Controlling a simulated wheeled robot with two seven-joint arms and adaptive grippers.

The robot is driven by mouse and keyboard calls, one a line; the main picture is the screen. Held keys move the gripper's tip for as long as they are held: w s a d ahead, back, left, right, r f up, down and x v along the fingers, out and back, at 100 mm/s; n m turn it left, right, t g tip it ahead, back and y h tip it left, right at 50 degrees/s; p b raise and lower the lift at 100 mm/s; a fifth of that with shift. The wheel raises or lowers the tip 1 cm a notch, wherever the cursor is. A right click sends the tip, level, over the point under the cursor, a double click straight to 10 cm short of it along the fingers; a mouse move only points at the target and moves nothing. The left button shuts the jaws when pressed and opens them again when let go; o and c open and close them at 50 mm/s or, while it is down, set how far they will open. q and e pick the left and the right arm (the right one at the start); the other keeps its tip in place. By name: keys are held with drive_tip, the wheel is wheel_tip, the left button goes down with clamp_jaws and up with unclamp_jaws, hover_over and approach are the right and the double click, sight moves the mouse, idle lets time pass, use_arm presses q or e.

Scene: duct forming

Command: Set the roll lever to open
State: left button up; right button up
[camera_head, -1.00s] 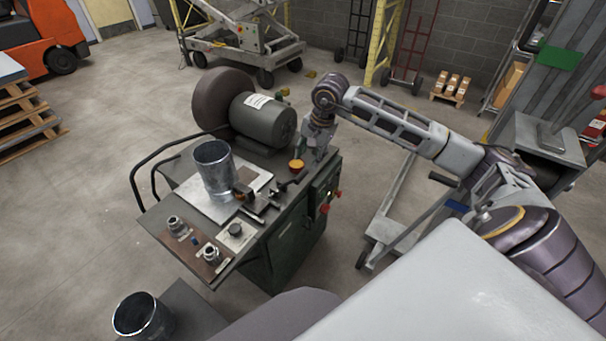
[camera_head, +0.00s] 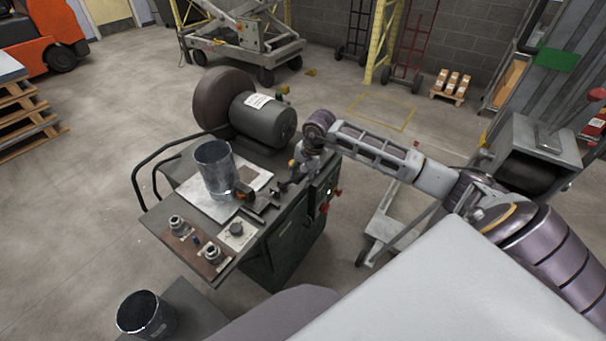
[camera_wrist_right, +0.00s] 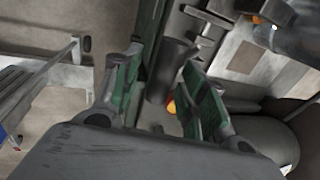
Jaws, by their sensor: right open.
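The forming machine (camera_head: 285,235) is a dark green cabinet with small dark levers and fittings on its top. My right gripper (camera_head: 287,184) is low over the top's right edge, beside these fittings. In the right wrist view my right gripper (camera_wrist_right: 160,85) is open, with green-padded fingers apart. A dark grey cylindrical part (camera_wrist_right: 166,68) shows between and beyond the fingers; I cannot tell whether it is the roll lever or whether they touch it. The lever's setting cannot be read. An orange part (camera_wrist_right: 172,106) shows near the right finger. My left gripper is not in view.
A metal duct cylinder (camera_head: 214,168) stands on the machine's plate, near a grey motor (camera_head: 264,118) and a large brown disc (camera_head: 222,92). Red knobs (camera_head: 324,207) are on the cabinet's right side. Another metal cylinder (camera_head: 146,314) stands at front left. Open floor lies left.

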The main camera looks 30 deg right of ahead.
drive_tip(key=shift+f, duration=0.1)
drive_tip(key=c, duration=0.9)
clamp_jaws()
